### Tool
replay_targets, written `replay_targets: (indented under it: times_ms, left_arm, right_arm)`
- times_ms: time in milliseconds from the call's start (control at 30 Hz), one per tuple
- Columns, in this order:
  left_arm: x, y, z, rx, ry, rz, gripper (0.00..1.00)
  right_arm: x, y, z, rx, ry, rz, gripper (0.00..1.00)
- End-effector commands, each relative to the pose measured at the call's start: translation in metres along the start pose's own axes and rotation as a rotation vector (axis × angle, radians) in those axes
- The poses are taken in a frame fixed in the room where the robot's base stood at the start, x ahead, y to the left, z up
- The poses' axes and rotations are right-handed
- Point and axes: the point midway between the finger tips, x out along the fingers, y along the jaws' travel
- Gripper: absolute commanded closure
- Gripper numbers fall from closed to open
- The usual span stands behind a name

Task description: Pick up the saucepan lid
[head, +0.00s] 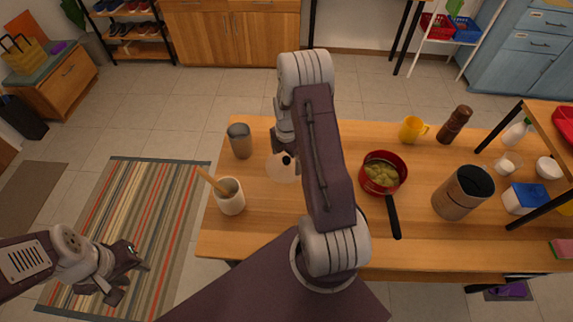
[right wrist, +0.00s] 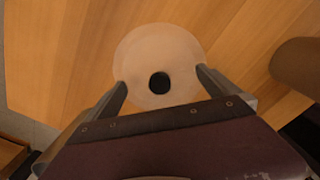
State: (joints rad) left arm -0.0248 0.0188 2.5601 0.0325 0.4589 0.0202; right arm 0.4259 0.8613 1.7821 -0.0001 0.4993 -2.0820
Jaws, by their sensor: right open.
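The saucepan lid (head: 281,171) is a pale disc with a black knob, lying on the wooden table; my right arm hides part of it in the head view. In the right wrist view the lid (right wrist: 150,48) is ahead of my right gripper (right wrist: 161,82), its black knob between the two fingertips. The right gripper is open and holds nothing. The red saucepan (head: 383,172) stands right of my right arm, uncovered, with yellowish-green food inside. My left gripper (head: 135,275) is at the lower left, over the striped rug, away from the table; its jaws look apart and empty.
A grey-brown canister (head: 240,141) and a cream utensil pot (head: 230,197) stand left of the lid. A yellow mug (head: 412,130), a pepper mill (head: 455,124) and a larger canister (head: 462,193) stand to the right. A shelf with items (head: 552,130) is at the far right.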

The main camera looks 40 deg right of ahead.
Motion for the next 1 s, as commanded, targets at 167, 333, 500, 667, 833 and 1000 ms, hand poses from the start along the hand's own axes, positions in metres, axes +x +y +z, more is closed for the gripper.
replay_targets:
  times_ms: [167, 333, 500, 667, 833, 1000]
  left_arm:
    - [0.0001, 0.0, 0.0, 0.0, 0.0, 0.0, 0.62]
    - [0.0001, 0.0, 0.0, 0.0, 0.0, 0.0, 0.62]
    - [0.0002, 0.0, 0.0, 0.0, 0.0, 0.0, 0.62]
    - [0.0005, 0.0, 0.0001, 0.0, 0.0, 0.0, 0.62]
    - [0.0008, 0.0, 0.0001, 0.0, 0.0, 0.0, 0.62]
    - [0.0012, 0.0, 0.0001, 0.0, 0.0, 0.0, 0.62]
  right_arm:
    - [0.0036, 0.0004, 0.0001, 0.0, -0.001, 0.001, 0.0]
    - [0.0034, 0.0003, 0.0001, 0.0, -0.001, 0.001, 0.28]
    - [0.0037, 0.0, -0.0001, 0.0, 0.0, 0.0, 0.75]
    - [0.0048, -0.0008, -0.0006, 0.0, 0.001, -0.002, 1.0]
    - [0.0057, -0.0016, -0.0011, 0.0, 0.003, -0.004, 1.0]
    - [0.0065, -0.0026, -0.0015, 0.0, 0.004, -0.007, 1.0]
